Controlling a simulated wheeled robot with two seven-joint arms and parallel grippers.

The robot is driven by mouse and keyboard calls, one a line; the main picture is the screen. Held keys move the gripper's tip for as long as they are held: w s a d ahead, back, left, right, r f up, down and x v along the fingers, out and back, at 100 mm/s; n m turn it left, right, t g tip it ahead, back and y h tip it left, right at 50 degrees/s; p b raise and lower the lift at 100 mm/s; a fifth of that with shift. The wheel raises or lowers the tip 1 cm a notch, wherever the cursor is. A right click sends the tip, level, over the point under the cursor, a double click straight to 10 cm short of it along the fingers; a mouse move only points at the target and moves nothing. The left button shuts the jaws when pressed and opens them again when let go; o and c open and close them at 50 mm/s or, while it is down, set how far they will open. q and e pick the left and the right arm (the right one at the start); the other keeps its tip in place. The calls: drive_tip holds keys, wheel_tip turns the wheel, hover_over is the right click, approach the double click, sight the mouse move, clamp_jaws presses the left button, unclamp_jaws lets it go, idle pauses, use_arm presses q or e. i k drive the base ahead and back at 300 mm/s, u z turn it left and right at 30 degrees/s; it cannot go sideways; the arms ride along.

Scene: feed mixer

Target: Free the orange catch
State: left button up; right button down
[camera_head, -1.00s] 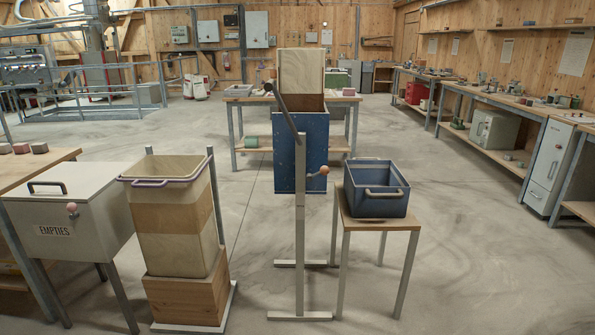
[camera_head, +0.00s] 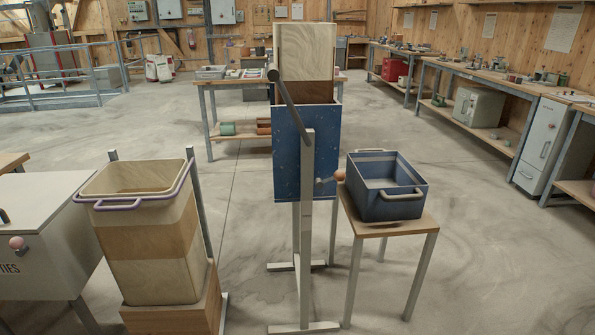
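The orange catch shows as a small orange knob (camera_head: 340,175) on a short grey arm, at the right side of the upright grey post. The post stands in front of a tall blue bin (camera_head: 290,150) with a pale wooden panel (camera_head: 305,52) rising above it. A long dark lever (camera_head: 292,108) with a round end slants down across the front of the bin. The post hides part of the bin and may hide part of the catch. Neither of my grippers is in view.
A blue crate (camera_head: 385,205) sits on a small wooden-topped table (camera_head: 395,228) just right of the catch. A tall wooden bin (camera_head: 150,245) and a grey lidded box (camera_head: 45,235) stand at left. Floor between the wooden bin and the post is clear.

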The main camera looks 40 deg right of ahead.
sight(340, 176)
drive_tip(key=z, duration=0.45)
drive_tip(key=i, duration=0.9)
drive_tip(key=z, duration=0.6)
